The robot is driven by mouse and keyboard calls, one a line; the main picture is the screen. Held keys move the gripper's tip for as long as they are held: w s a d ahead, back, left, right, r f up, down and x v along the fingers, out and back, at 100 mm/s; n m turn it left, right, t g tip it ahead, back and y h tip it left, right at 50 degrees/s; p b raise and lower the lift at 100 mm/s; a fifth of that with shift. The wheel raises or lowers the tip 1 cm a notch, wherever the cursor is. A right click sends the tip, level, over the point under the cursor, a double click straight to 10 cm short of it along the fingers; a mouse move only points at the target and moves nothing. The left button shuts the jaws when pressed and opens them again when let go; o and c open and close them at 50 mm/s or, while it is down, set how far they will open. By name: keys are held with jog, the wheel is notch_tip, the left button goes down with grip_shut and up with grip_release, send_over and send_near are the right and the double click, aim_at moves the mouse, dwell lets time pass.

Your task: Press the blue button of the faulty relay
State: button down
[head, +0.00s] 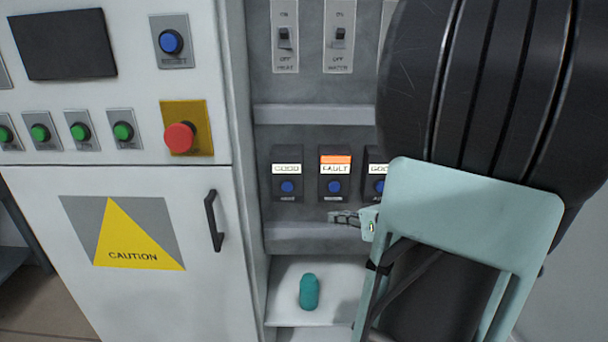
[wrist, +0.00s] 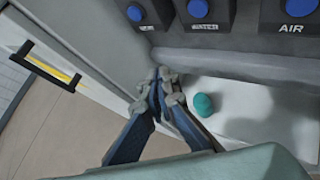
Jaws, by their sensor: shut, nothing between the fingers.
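The faulty relay (head: 335,165) is the middle one of three dark boxes in the cabinet. Its label reads FAULT, and an orange strip shows above it. Its blue button (head: 334,187) is in plain view. In the wrist view, the middle blue button (wrist: 198,9), over the word WATER, is at the top edge. My gripper (head: 338,216) is shut and empty, and shows just below the faulty relay in the head view. In the wrist view my gripper (wrist: 168,76) points toward the shelf below the relays, left of and below the middle button. It appears apart from the button.
A GOOD relay (head: 287,170) stands left; another (head: 376,168), right, is partly hidden by my arm. A teal object (head: 309,291) lies on the shelf below. Left is a white cabinet with a red button (head: 180,137) and a black handle (head: 214,220).

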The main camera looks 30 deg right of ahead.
aim_at(334, 187)
jog(key=shift+s+d+m, duration=0.15)
jog(key=shift+d+m, duration=0.15)
jog(key=shift+d, duration=0.05)
jog(key=shift+w+d, duration=0.75)
jog(key=shift+w, duration=0.5)
jog(key=shift+w+d, duration=0.75)
jog(key=shift+w, duration=0.5)
jog(key=shift+w+d, duration=0.75)
jog(key=shift+w, duration=0.5)
jog(key=shift+w+d, duration=0.25)
jog(key=shift+w, duration=0.1)
jog(key=shift+w+d, duration=0.25)
jog(key=shift+w, duration=0.1)
jog(key=shift+s+a, duration=0.5)
jog(key=shift+s, duration=0.2)
